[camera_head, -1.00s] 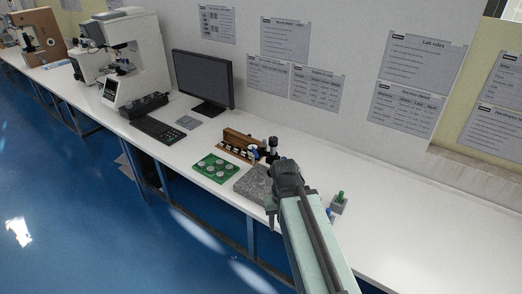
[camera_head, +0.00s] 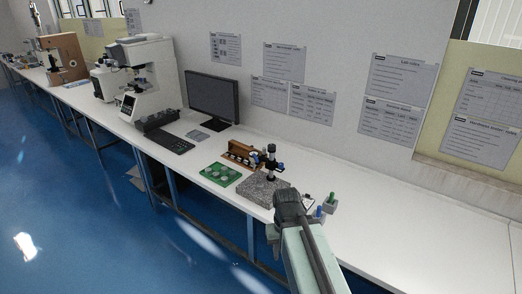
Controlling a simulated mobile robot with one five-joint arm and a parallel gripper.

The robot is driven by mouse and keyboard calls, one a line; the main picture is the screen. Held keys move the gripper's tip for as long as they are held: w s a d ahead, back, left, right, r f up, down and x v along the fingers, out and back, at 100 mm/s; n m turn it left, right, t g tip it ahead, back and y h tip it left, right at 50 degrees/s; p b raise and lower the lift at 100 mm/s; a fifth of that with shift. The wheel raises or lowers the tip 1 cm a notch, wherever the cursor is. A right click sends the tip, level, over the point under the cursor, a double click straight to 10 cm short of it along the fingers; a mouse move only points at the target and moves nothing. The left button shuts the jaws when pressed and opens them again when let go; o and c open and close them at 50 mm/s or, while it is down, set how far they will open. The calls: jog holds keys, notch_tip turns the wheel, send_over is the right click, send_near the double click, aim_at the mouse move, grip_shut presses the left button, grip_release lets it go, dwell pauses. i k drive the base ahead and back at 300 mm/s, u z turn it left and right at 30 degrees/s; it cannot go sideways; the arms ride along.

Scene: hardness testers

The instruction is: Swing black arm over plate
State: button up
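A grey speckled granite plate (camera_head: 259,189) lies on the white bench at the centre. A small upright black instrument (camera_head: 271,163), with a dark piece projecting right near mid-height, shows at the plate's back right. I cannot tell whether that piece is the black arm. My gripper (camera_head: 288,200) is at the plate's right front corner and covers part of it. It appears in front of the instrument and apart from it. The fingertips are hidden or too dark to separate, so I cannot see an opening or anything held.
A green tray with round pieces (camera_head: 221,174) and a brown wooden rack (camera_head: 240,152) stand left of and behind the plate. Green-topped (camera_head: 331,202) and blue-topped (camera_head: 319,212) small items sit right of my gripper. A monitor (camera_head: 212,95) stands behind. The right bench is clear.

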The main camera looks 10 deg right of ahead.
aim_at(262, 158)
jog(key=u, duration=0.45)
jog(key=i, duration=1.7)
